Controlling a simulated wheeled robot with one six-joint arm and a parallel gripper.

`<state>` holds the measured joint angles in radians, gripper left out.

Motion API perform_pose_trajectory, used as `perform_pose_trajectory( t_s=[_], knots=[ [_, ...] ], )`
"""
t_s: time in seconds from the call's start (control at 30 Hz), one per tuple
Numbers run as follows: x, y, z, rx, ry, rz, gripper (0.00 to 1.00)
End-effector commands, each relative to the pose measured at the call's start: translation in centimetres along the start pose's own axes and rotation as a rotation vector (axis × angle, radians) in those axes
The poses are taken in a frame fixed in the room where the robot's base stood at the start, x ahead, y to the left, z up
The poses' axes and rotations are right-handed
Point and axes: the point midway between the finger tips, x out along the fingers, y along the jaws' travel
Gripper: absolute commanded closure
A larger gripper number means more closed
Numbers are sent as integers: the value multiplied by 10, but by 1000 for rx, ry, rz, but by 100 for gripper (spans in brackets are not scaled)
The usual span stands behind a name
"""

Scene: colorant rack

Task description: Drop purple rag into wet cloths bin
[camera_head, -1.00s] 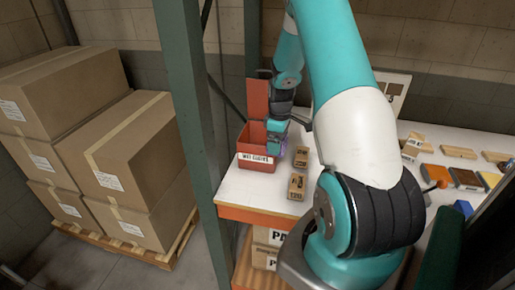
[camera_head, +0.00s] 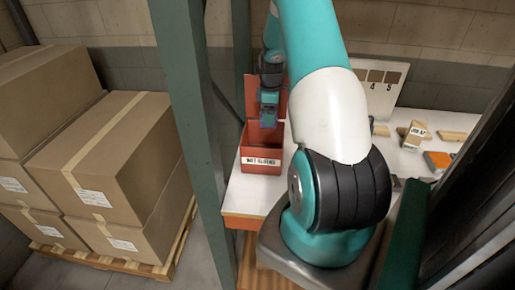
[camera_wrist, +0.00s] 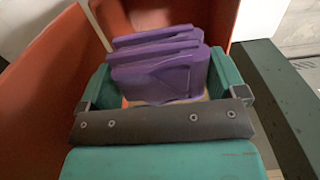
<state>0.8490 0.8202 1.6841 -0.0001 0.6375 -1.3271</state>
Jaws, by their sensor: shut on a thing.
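The purple rag (camera_wrist: 158,68) is folded and sits between the two fingers of my gripper (camera_wrist: 160,88) in the wrist view. My gripper is shut on it. The wet cloths bin (camera_head: 261,160) is a red box with a white label and a raised red back or lid, standing at the left end of the white table. In the head view my gripper (camera_head: 268,118) is over the bin's opening. In the wrist view the bin's orange-red walls (camera_wrist: 40,75) rise around the rag and gripper. The bin's floor is mostly hidden.
A green rack post (camera_head: 192,130) stands just left of the bin. Cardboard boxes (camera_head: 105,155) are stacked on a pallet at the left. Wooden blocks (camera_head: 415,135) and a board with numbered swatches (camera_head: 380,80) are on the table to the right.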

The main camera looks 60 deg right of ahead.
Motion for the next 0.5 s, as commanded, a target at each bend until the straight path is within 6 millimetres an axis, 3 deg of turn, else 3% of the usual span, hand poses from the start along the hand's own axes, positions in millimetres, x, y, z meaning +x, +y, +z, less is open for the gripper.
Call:
perform_pose_trajectory(
  t_s=[0.5],
  knots=[
    [55,-1,-2,-2,0,0,36]
  ],
)
